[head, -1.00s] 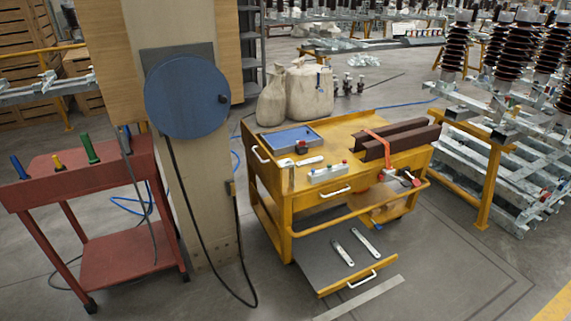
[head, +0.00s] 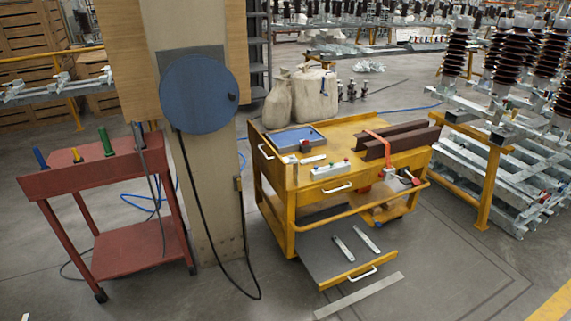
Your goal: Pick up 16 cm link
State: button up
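Two flat silver bars, which look like links, lie side by side in the open lower drawer (head: 318,264) of the yellow cart. The left bar (head: 343,249) looks slightly shorter than the right bar (head: 367,239). I cannot read their lengths, so I cannot tell which is the 16 cm link. Another pale flat piece (head: 313,159) lies on the cart top beside the blue tray. My gripper is not in view.
The yellow cart (head: 340,208) carries a blue tray (head: 278,141), a grey box with buttons (head: 330,171) and brown beams (head: 410,134). A wooden post with a blue disc (head: 198,95) and hanging cable stands left. A red stand (head: 140,256) is further left.

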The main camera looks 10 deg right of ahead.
aim_at(310, 159)
jog(key=u, duration=0.7)
jog(key=k, duration=0.7)
jog(key=i, duration=1.75)
jog(key=u, duration=0.2)
